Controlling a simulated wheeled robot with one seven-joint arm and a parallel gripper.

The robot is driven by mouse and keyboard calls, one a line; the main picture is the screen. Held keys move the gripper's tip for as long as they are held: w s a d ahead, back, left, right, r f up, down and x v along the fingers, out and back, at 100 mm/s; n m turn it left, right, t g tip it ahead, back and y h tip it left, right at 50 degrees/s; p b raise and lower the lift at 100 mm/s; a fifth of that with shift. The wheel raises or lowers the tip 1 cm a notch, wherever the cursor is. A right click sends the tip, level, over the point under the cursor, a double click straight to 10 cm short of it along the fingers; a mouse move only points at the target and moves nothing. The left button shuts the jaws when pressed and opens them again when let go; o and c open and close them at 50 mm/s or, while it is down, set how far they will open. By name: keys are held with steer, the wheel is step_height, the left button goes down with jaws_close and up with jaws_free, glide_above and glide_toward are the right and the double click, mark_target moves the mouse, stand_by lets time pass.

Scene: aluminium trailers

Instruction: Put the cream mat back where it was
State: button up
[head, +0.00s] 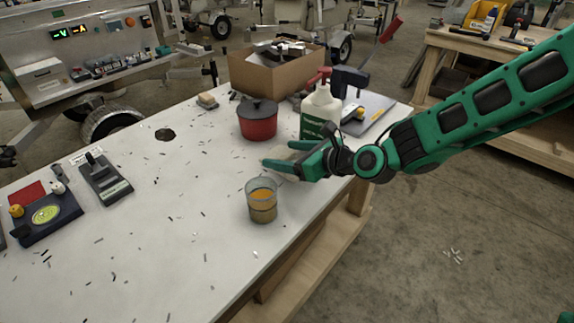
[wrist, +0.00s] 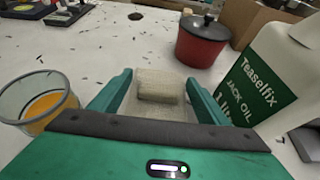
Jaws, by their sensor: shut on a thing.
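My gripper (head: 298,161) is low over the white bench, its green fingers closed around a cream mat (head: 279,164). In the wrist view the mat (wrist: 160,97) lies between the two fingers (wrist: 160,92), with a thicker, roll-like front part and a paler part behind it nearer the palm. In the head view the fingers hide much of the mat. I cannot tell whether it touches the bench top.
A glass of orange liquid (head: 262,203) stands close in front of my gripper. A red lidded pot (head: 258,122) and a white oil jug (head: 320,112) stand behind it. A cardboard box (head: 272,75) is farther back.

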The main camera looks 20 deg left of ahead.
steer(key=shift+f, duration=1.85)
steer(key=o, duration=1)
steer(key=shift+f, duration=0.1)
steer(key=shift+o, duration=0.2)
steer(key=v, duration=1.2)
